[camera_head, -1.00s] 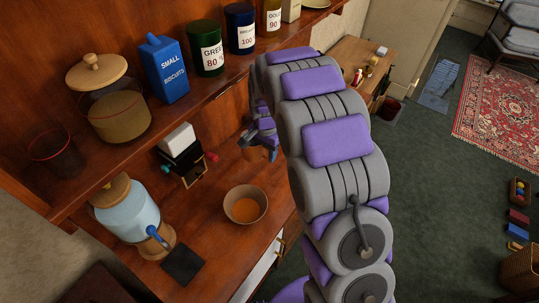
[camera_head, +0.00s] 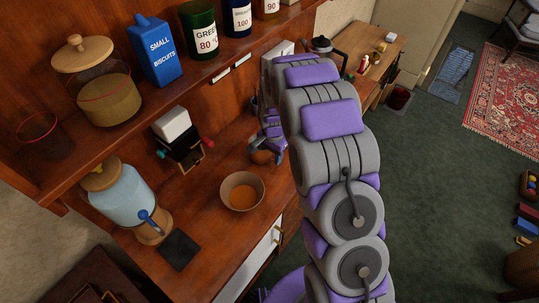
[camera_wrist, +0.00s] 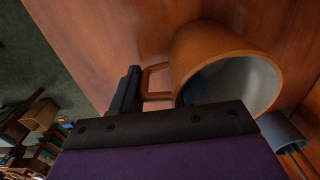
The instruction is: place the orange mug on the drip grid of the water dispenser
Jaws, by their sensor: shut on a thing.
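The orange mug (camera_wrist: 186,52) lies large in the wrist view, its grey inside facing the camera and its handle toward the dark finger. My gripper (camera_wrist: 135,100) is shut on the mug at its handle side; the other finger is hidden. In the head view, the mug (camera_head: 262,157) shows small and partly covered below my gripper (camera_head: 268,142), over the wooden counter behind the bowl. The water dispenser (camera_head: 125,196) stands at the left, with a pale blue tank, wooden lid and blue tap. Its drip grid (camera_head: 179,251) is a dark square in front of the tap, with nothing on it.
A bowl with orange contents (camera_head: 242,191) stands between my gripper and the drip grid. A small black and white box-like thing (camera_head: 179,134) stands behind it. A shelf (camera_head: 140,110) with jars and tins overhangs the counter (camera_head: 205,215). A grey cylinder (camera_wrist: 283,132) shows beside the mug.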

